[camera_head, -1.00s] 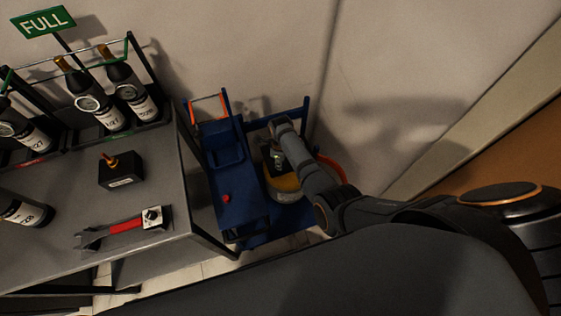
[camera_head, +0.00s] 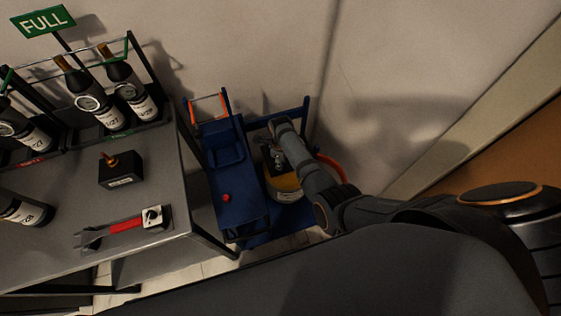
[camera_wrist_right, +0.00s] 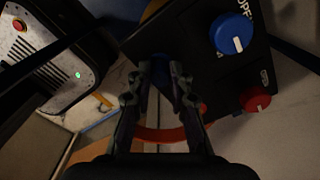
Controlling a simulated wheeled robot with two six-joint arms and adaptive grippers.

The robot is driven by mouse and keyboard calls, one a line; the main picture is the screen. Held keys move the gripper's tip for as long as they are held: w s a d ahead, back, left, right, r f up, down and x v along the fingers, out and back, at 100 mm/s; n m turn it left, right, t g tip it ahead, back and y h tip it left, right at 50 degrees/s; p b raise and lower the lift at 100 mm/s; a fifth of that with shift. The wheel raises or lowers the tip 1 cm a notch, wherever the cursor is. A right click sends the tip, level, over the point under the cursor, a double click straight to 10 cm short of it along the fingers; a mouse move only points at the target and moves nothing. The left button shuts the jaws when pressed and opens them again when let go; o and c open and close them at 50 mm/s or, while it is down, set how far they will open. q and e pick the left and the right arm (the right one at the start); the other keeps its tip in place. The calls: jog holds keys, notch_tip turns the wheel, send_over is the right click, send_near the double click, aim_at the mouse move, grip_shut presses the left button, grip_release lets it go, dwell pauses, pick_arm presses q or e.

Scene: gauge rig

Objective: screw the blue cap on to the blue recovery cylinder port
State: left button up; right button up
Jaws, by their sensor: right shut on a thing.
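My right gripper (camera_head: 277,165) reaches down over the recovery cylinder (camera_head: 287,196), which has a yellow band and stands on the blue cart. In the right wrist view the fingers (camera_wrist_right: 160,72) are shut on a small dark blue thing that looks like the blue cap (camera_wrist_right: 160,66), mostly hidden between the fingertips. The port itself is hidden, and I cannot tell whether the cap touches it. A blue knob (camera_wrist_right: 233,34) and a red knob (camera_wrist_right: 256,100) sit on a black panel right of the fingers. My left gripper is not in view.
The blue cart (camera_head: 227,180) stands against the wall, with an orange hoop (camera_head: 330,170) at its right. At left, a grey table (camera_head: 70,190) holds labelled bottles (camera_head: 127,90), a black box (camera_head: 121,170) and a red-handled wrench (camera_head: 125,225).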

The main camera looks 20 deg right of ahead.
jog(key=m, duration=0.3)
jog(key=shift+p, duration=0.4)
jog(key=shift+m, duration=1.1)
jog(key=o, duration=0.6)
